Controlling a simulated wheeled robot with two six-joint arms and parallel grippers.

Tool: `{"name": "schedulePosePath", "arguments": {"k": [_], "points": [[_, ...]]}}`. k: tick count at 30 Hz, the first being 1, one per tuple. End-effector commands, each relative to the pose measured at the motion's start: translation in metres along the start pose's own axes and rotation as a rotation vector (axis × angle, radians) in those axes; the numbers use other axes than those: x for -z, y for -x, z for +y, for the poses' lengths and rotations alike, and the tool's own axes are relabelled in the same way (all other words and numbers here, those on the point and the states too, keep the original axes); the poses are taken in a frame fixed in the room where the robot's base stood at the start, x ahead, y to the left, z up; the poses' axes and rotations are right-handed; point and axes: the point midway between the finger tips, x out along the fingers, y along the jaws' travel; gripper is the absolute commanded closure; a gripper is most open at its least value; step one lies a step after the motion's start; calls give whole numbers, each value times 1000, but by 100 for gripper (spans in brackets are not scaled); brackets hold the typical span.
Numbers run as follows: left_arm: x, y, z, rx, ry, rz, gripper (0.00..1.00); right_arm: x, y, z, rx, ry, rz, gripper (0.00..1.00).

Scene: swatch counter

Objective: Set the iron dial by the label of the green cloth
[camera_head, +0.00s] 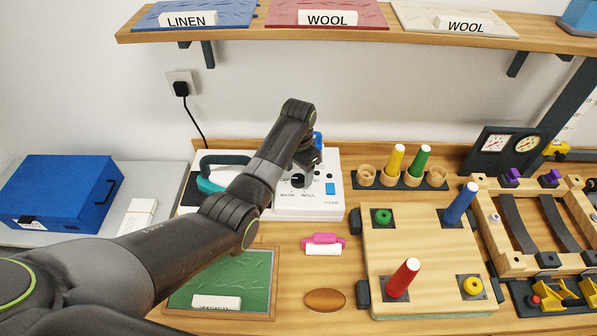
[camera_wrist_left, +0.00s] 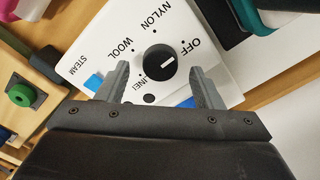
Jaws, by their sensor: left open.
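The green cloth (camera_head: 222,275) lies at the front left of the counter. Its white label (camera_head: 216,302) is seen too flat to read. The black iron dial (camera_wrist_left: 159,66) is on a white control panel (camera_head: 320,205) marked OFF, NYLON, WOOL, LINEN and STEAM. The dial's white mark points to the right in the left wrist view; I cannot tell which word it meets. My left gripper (camera_wrist_left: 159,82) is open, with its fingers at either side of the dial and nothing held. It hangs over the panel in the head view (camera_head: 306,165). My right gripper is out of view.
A pink-handled thing (camera_head: 323,240) and a brown oval (camera_head: 325,300) lie in front. A wooden peg board (camera_head: 420,245) stands to the right. Labelled cloths lie on the shelf (camera_head: 350,37) above.

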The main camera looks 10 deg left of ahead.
Motion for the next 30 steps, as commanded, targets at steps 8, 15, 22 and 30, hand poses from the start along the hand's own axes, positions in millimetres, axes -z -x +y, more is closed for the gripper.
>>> {"name": "schedulePosePath", "arguments": {"k": [8,15,22,30], "points": [[0,-19,0,0,-1,0,40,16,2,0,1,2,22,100],[0,-20,0,1,0,1,40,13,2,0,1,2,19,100],[0,-20,0,1,0,1,63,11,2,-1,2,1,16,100],[0,-20,0,0,3,0,84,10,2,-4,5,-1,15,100]]}}
